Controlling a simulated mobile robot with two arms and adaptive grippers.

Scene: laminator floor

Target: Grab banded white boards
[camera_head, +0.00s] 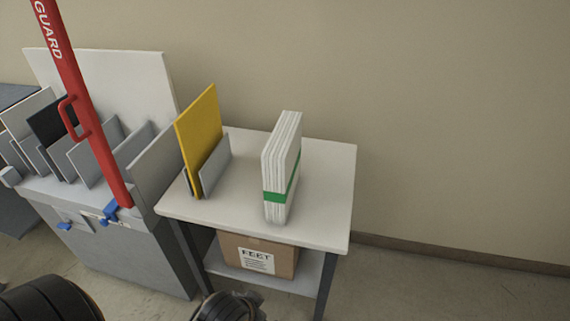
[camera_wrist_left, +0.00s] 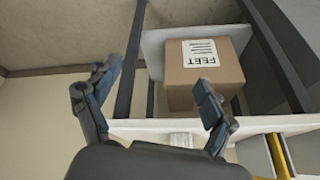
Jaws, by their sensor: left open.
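The banded white boards (camera_head: 282,165) stand upright as a stack on the small white table (camera_head: 325,190), with a green band (camera_head: 279,195) around their lower part. In the left wrist view, which is upside down, a small part of the white boards (camera_wrist_left: 181,140) shows beyond the table edge, between the fingers. My left gripper (camera_wrist_left: 152,100) is open and empty, with its two fingers spread, apart from the boards. In the head view, the dark end of my left arm shows at the bottom edge, in front of the table. My right gripper is not in view.
A yellow board (camera_head: 200,135) stands in a grey holder (camera_head: 215,165) left of the white boards. A cardboard box (camera_head: 258,255) sits on the lower shelf. A grey machine with a red guard bar (camera_head: 80,100) stands at left. The tabletop right of the boards is clear.

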